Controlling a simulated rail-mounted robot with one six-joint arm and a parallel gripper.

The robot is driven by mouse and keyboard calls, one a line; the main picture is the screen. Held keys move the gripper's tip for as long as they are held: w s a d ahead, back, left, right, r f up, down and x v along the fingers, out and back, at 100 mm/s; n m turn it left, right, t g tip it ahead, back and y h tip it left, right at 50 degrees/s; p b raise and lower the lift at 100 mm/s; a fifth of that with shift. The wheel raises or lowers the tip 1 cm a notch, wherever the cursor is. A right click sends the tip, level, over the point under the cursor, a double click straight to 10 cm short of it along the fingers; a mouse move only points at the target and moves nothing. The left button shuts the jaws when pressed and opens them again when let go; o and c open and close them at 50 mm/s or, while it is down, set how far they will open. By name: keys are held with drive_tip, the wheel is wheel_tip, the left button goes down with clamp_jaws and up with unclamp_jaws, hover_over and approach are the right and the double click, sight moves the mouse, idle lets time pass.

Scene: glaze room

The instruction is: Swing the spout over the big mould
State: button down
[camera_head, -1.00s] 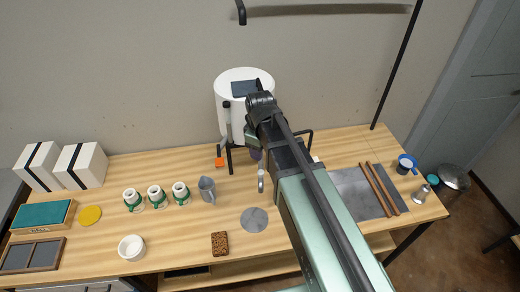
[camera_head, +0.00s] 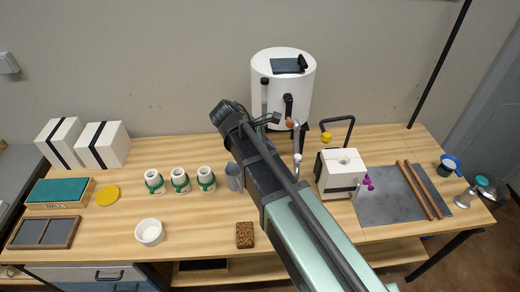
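The white cylindrical tank (camera_head: 283,92) stands at the back of the table. A bent grey spout (camera_head: 297,142) comes down at its front, with an orange ball near its upper end. A white block mould (camera_head: 339,182) with a dark band and a hole in its top stands right of the spout; I take it for the big mould. The spout's lower end appears left of this hole, not above it. My arm reaches up to a dark joint left of the tank. My gripper's fingers do not show; the arm appears to hide them.
Several small white moulds with green bands (camera_head: 180,180) stand to the left, beside a grey jug (camera_head: 235,177) partly behind my arm. Two black-banded white boxes (camera_head: 103,146) stand farther left. A grey slab (camera_head: 385,200) with two rods (camera_head: 425,188) lies right. Purple knobs (camera_head: 368,183) stick out beside the block.

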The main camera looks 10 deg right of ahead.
sight(295, 161)
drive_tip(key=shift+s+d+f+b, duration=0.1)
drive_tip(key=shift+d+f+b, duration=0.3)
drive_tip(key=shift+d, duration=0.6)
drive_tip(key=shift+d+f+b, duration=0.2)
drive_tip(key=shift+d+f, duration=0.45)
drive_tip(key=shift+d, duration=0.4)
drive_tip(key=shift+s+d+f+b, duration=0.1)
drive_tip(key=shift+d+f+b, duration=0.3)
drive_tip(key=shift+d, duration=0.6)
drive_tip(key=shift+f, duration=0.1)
